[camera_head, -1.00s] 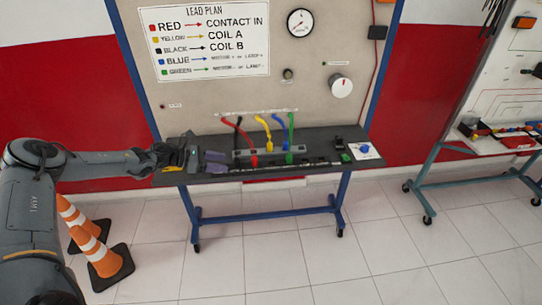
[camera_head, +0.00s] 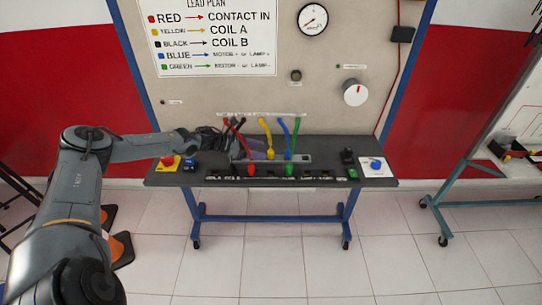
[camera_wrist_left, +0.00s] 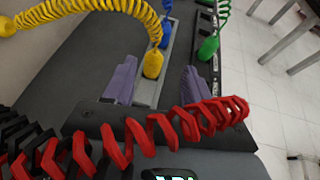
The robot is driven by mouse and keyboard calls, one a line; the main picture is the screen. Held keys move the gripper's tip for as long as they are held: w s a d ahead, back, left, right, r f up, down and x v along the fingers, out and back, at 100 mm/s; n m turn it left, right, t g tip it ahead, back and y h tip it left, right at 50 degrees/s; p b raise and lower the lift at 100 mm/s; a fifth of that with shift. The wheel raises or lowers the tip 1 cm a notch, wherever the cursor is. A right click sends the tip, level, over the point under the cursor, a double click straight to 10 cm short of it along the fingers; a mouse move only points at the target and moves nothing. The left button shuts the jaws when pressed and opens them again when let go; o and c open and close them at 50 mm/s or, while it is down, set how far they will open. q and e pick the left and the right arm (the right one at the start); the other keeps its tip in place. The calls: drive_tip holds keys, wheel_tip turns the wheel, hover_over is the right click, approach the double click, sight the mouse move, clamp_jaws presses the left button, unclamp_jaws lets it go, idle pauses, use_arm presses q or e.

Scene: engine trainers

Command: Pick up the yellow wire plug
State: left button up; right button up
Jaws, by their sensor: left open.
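The yellow wire plug (camera_head: 270,154) stands at the lower end of its yellow coiled wire, in the grey holder strip (camera_head: 301,158) on the dark table. In the left wrist view the yellow plug (camera_wrist_left: 153,65) appears between the two purple fingers of my left gripper (camera_wrist_left: 159,70), with a gap on each side. My left gripper (camera_head: 254,149) is open; in the head view it is partly hidden by the red and black wires. My right gripper is in neither view.
The red wire (camera_wrist_left: 150,135) crosses close in front of the left wrist camera, beside a black wire (camera_wrist_left: 25,145). Blue (camera_head: 287,153) and green (camera_head: 290,169) plugs stand right of the yellow one. A red emergency button (camera_head: 168,161) sits at the table's left end.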

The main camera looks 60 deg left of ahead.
sight(270, 151)
use_arm(q)
drive_tip(key=shift+a+b+x, duration=0.15)
drive_tip(key=shift+x, duration=1.2)
drive_tip(key=shift+a+b+x, duration=0.15)
drive_tip(key=shift+a+x, duration=0.05)
drive_tip(key=shift+x, duration=1.15)
drive_tip(key=shift+w, duration=0.15)
clamp_jaws()
drive_tip(key=shift+r, duration=0.1)
